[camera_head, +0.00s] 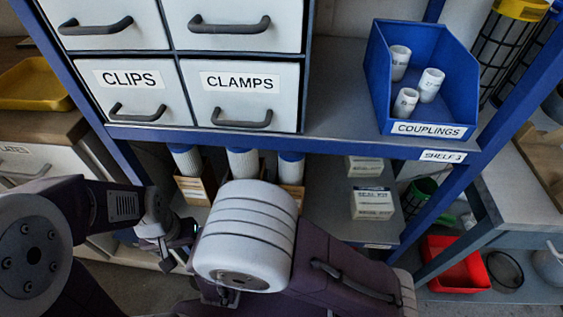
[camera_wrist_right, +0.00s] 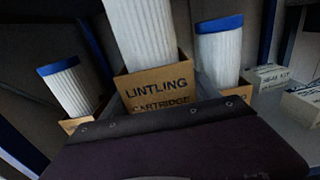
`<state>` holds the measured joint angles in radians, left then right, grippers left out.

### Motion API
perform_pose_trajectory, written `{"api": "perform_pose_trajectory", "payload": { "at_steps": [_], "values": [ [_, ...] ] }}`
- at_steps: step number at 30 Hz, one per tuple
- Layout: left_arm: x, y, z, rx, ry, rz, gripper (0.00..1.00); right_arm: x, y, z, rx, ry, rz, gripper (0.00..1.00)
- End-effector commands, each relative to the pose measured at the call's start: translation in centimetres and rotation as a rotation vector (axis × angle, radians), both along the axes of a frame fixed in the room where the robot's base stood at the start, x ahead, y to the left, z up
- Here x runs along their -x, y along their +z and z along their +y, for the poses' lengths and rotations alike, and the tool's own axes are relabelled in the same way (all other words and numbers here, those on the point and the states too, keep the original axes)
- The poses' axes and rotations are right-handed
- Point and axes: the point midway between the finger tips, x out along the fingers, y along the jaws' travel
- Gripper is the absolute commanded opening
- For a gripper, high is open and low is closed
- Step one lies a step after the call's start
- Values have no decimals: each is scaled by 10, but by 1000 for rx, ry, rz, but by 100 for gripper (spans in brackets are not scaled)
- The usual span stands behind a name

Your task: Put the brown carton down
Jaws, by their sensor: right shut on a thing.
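The brown carton (camera_wrist_right: 158,88), printed LINTLING CARTRIDGE, is in the middle of the right wrist view with a white pleated cartridge standing in it. My right gripper (camera_wrist_right: 172,108) is shut on this carton; its fingers are mostly hidden behind its dark housing. The carton's base is hidden, so I cannot tell whether it touches the shelf. In the head view the cartridge top (camera_head: 242,163) shows between two others, and my right arm covers most of the carton. My left gripper (camera_head: 178,245) hangs left of my right arm, away from the cartons; its jaw opening is unclear.
Similar cartons with blue-capped cartridges stand left (camera_head: 196,188) and right (camera_head: 292,196) of the carton, close by. White boxes (camera_head: 372,203) sit farther right on the lower shelf (camera_head: 335,215). The blue upper shelf edge (camera_head: 330,146), labelled SHELF 3, runs overhead.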

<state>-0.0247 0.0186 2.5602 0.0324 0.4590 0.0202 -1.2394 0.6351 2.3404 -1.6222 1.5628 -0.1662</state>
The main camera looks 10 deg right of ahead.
Motion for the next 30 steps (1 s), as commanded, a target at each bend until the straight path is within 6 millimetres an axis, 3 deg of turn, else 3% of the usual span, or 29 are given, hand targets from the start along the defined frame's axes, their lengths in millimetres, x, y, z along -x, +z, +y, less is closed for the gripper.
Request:
{"api": "perform_pose_trajectory", "payload": {
  "at_steps": [18, 30],
  "values": [
    [0, -39, 0, 0, 0, 0, 95, -129, -2, -40, -3, -6, -5, 24],
    [0, -52, 0, 0, 0, 0, 95, -180, 0, -53, -1, -2, -3, 24]
  ]
}}
